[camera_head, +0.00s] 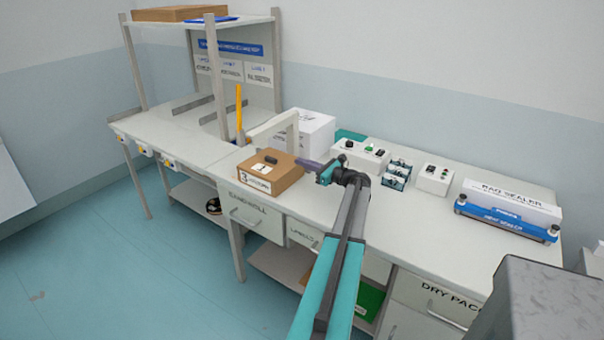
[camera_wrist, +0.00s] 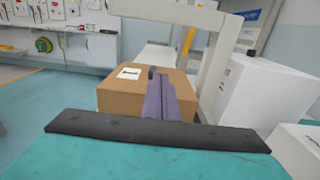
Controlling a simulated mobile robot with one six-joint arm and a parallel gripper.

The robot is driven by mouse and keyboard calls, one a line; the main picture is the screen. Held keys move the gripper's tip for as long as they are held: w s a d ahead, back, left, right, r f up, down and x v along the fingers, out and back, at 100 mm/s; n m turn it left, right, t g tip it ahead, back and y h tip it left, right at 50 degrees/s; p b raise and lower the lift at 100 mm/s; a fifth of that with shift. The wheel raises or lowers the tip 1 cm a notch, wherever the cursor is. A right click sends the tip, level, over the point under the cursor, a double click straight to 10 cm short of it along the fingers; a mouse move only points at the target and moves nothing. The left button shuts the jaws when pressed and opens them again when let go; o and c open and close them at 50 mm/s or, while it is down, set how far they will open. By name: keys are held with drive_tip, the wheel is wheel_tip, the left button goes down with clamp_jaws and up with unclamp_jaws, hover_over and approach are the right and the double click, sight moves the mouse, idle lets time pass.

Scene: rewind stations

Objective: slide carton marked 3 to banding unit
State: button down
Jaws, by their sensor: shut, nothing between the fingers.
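The brown carton marked 3 (camera_head: 257,184) sits upright on the bench, near its front edge. In the wrist view the carton (camera_wrist: 125,97) is straight ahead, with a white label and a dark patch on top. A pale arch (camera_head: 291,123), apparently the banding unit, stands just behind the carton; in the wrist view the arch (camera_wrist: 223,45) rises behind and to the right. My gripper (camera_head: 304,164) is shut and empty, at the carton's right side. In the wrist view its purple fingers (camera_wrist: 160,97) overlap the carton; I cannot tell whether they touch it.
Control boxes (camera_head: 360,156) and (camera_head: 434,180) and a blue bag sealer (camera_head: 507,217) stand to the right. A yellow post (camera_head: 239,108) rises left of the arch. The bench left of the carton has clear room.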

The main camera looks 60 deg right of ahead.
drive_tip(key=w+d+r+b, duration=0.1)
drive_tip(key=w, duration=0.6)
drive_tip(key=w+d+r+b, duration=0.1)
drive_tip(key=w+b, duration=0.1)
drive_tip(key=w, duration=0.5)
drive_tip(key=w+d+r+b, duration=0.1)
drive_tip(key=w, duration=0.5)
drive_tip(key=shift+w+d, duration=0.1)
drive_tip(key=shift+w, duration=0.3)
